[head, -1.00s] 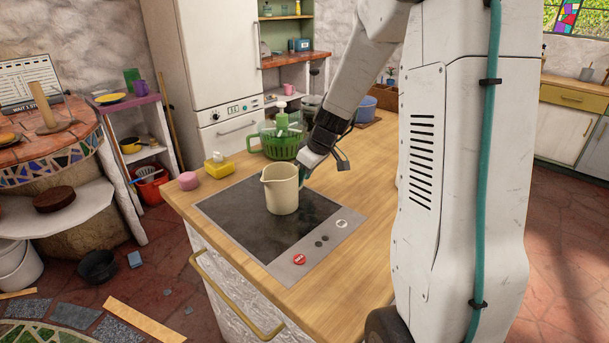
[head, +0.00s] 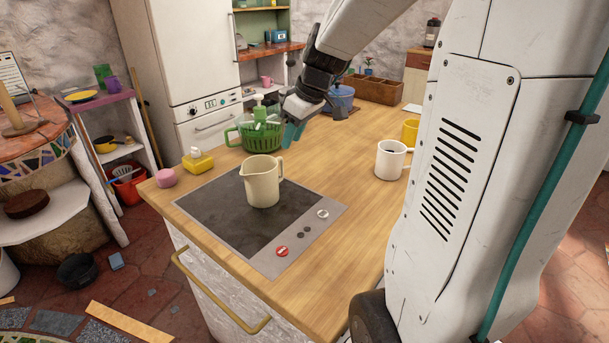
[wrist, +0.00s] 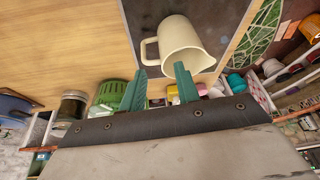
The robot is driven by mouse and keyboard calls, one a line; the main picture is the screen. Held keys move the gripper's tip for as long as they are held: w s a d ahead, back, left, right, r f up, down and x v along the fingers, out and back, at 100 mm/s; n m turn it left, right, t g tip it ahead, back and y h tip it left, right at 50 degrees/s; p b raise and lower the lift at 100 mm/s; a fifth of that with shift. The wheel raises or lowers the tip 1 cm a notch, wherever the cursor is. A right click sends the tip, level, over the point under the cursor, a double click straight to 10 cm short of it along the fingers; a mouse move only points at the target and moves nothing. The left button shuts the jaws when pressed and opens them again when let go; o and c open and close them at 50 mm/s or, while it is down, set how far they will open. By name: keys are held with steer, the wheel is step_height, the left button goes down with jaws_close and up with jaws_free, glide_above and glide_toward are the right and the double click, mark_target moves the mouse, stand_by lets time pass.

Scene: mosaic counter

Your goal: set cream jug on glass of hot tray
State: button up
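The cream jug (head: 262,184) stands upright on the dark glass of the hot tray (head: 215,215), towards its far right part, with its handle to the right. The jug also shows in the wrist view (wrist: 184,46), beyond the fingertips. My gripper (head: 295,132) is behind and above the jug, apart from it. In the wrist view its two green fingers (wrist: 160,82) are spread with nothing between them. The hot tray's grey control strip (head: 300,240) with a red button faces the front right.
A green basket (head: 262,138) with a bottle stands behind the hot tray, close to my gripper. A yellow dispenser (head: 197,162) and a pink pot (head: 166,178) are at the left. A white mug (head: 390,160) and a yellow mug (head: 410,131) stand right. Wood between is clear.

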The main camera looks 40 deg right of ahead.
steer(key=s+a+r+m+g, duration=0.1)
steer(key=s+a+r, duration=0.2)
steer(key=s+a, duration=0.8)
steer(key=s+a+f+m+g+h, duration=0.1)
steer(key=s+a+f+m, duration=0.1)
steer(key=s, duration=1.1)
steer(key=shift+a+m+g+h, duration=0.35)
steer(key=shift+a+m, duration=0.25)
steer(key=shift+a, duration=0.6)
